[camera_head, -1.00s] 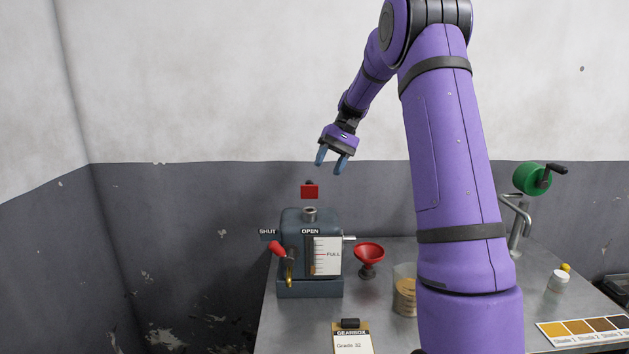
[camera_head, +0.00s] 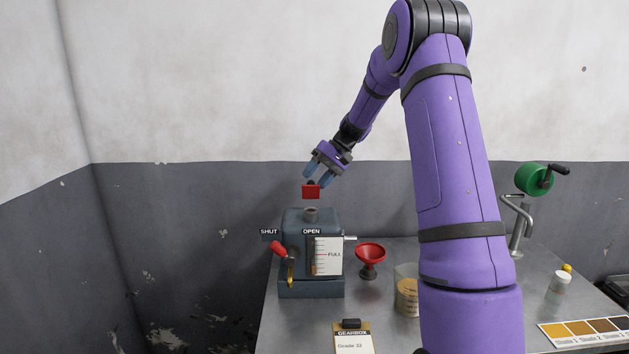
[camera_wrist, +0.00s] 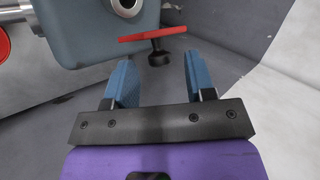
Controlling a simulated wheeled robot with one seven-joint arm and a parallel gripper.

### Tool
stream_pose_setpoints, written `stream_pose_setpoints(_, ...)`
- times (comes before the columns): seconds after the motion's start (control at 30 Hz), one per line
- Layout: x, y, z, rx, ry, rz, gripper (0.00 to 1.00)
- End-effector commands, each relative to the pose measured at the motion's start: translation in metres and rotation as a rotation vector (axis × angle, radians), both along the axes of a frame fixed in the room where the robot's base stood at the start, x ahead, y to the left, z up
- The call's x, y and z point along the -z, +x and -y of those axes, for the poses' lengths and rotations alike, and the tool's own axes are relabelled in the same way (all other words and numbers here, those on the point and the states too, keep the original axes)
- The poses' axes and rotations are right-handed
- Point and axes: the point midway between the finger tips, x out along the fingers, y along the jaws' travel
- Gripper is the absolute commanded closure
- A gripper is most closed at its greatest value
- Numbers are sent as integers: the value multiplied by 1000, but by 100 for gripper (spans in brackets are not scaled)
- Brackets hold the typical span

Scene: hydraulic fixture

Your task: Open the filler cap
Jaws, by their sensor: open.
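The grey gearbox (camera_head: 300,285) stands on the bench with an open-looking metal filler neck (camera_head: 311,214) on top. A red plate with a black knob (camera_head: 311,192), apparently the filler cap, shows upright above the neck; how it is attached is not visible. In the wrist view the red plate (camera_wrist: 152,33) is edge-on, and its black knob (camera_wrist: 159,56) points toward my gripper. My gripper (camera_head: 318,174) is open just above and behind the plate. In the wrist view its blue fingertips (camera_wrist: 160,70) lie either side of the knob, with no contact visible.
A red-handled lever (camera_head: 279,249) and a gauge marked FULL (camera_head: 327,256) are on the gearbox front. A red funnel (camera_head: 369,253) and a beaker (camera_head: 406,292) stand to its right. A clipboard (camera_head: 353,340) lies in front.

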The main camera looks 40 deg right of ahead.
Motion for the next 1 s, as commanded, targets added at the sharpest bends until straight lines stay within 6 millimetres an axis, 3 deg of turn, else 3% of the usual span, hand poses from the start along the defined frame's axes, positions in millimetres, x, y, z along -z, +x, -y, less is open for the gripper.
stream_pose_setpoints(0.43, 9, 1, -7, 0, 0, -1, 50)
stream_pose_setpoints(0.67, 9, 1, -7, 0, -1, -2, 99)
stream_pose_setpoints(1.0, 9, 4, -5, 0, 25, -39, 99)
